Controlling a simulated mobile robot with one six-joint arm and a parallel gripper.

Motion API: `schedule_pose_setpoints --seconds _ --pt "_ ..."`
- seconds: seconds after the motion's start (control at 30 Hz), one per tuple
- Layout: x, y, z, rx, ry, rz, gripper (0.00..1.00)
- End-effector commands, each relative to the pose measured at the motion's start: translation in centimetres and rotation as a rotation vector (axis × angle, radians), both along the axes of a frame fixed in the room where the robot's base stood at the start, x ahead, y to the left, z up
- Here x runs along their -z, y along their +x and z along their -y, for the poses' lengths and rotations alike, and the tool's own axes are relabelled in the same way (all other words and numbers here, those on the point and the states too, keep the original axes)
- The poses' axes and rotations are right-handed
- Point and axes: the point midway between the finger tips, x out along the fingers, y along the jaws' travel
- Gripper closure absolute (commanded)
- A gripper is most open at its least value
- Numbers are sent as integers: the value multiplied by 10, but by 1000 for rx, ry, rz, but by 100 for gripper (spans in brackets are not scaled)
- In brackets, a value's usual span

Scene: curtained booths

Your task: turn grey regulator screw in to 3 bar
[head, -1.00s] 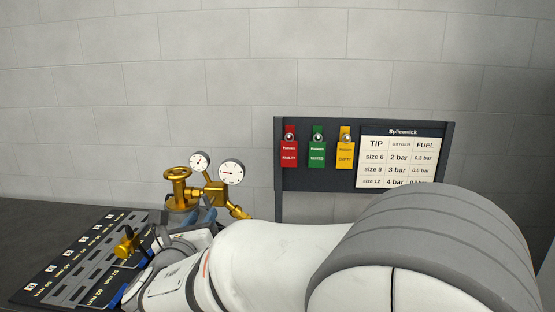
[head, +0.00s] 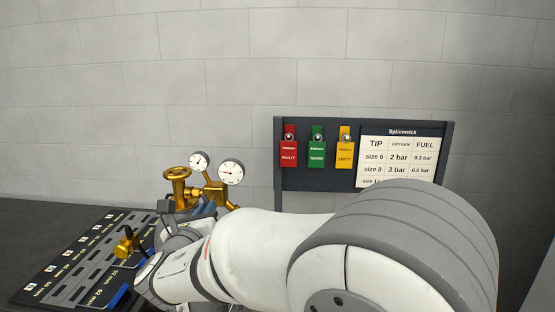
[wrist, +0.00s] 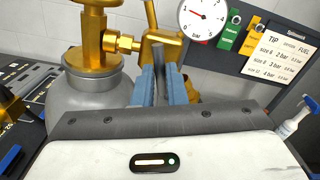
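In the head view my arm hides the screw and most of the gripper.
The grey cylinder (wrist: 88,95) stands close left of my gripper. A tip rack (head: 75,265) with a brass piece (head: 127,243) lies at left. A board (head: 365,125) carries red, green and yellow tags and a pressure chart. A spray bottle (wrist: 293,115) stands at right.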

Motion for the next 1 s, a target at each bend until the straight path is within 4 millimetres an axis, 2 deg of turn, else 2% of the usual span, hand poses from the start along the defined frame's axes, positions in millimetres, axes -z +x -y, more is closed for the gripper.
schedule_pose_setpoints --seconds 0.13,0.47,0.8,1.0 --pt "0 0 0 0 0 0 100" --pt "1 0 0 0 10 2 100" --pt "6 0 0 -1 258 22 100" --pt "0 0 0 -1 316 26 100"
